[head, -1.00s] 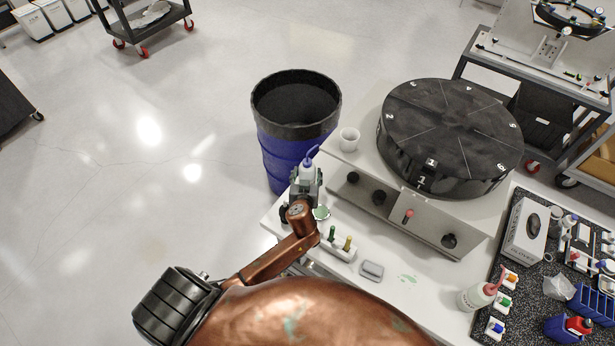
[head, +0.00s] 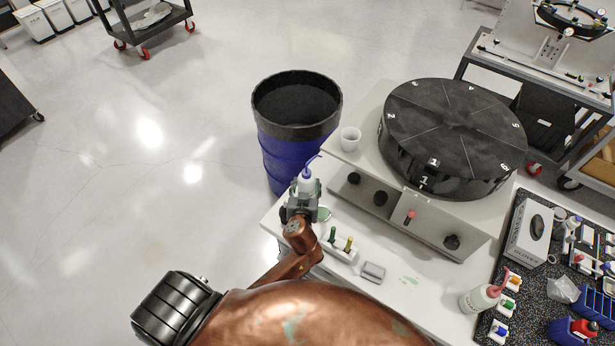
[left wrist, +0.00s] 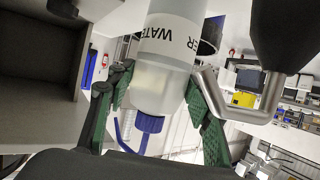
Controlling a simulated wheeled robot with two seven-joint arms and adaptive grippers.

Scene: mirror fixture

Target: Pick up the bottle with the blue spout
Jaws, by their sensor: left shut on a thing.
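The white bottle with the blue spout (head: 306,184) is at the left end of the white table, upright in the head view. My left gripper (head: 299,206) is shut on its body. The left wrist view shows the bottle (left wrist: 163,60) inverted, with its "WATER" lettering and blue cap, between the green finger pads of the gripper (left wrist: 160,88). Whether the bottle's base touches the table is hidden. Another white bottle with a red spout (head: 478,298) stands at the table's right front. My right gripper is not in view.
A blue drum (head: 285,150) stands behind the bottle. A white cup (head: 350,139), a black round carousel (head: 455,135) and a panel with knobs (head: 395,215) are to the right. A small holder (head: 340,246) with two small bottles and a grey dish (head: 373,272) lie nearer.

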